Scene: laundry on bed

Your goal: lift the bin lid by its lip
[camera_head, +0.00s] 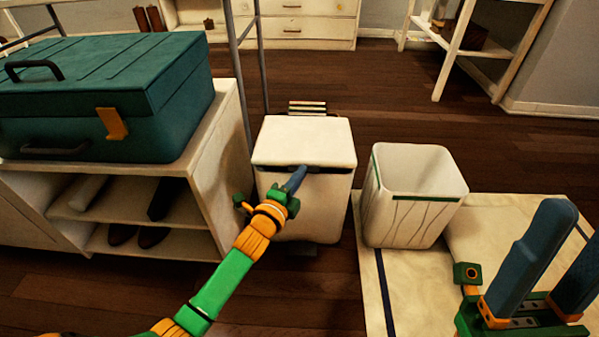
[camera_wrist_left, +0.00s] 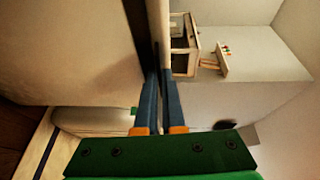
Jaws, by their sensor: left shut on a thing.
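The white bin (camera_head: 302,205) stands on the wood floor beside the shoe shelf, with its white lid (camera_head: 303,140) on top. A dark gap shows under the lid's front edge. My left gripper (camera_head: 297,176) reaches in at the front middle of the lid, its blue fingers at the lip. In the left wrist view the fingers (camera_wrist_left: 160,78) are close together on a thin edge, shut on the lid's lip. The fingertips' exact hold is partly hidden. My right gripper (camera_head: 575,228) is open and empty at the lower right, its two blue fingers well apart.
An open white basket (camera_head: 416,195) stands just right of the bin, on a pale rug (camera_head: 410,290). A teal suitcase (camera_head: 100,95) lies on the shoe shelf (camera_head: 212,165) at left. Small stacked items (camera_head: 307,107) show behind the bin. Floor beyond is clear.

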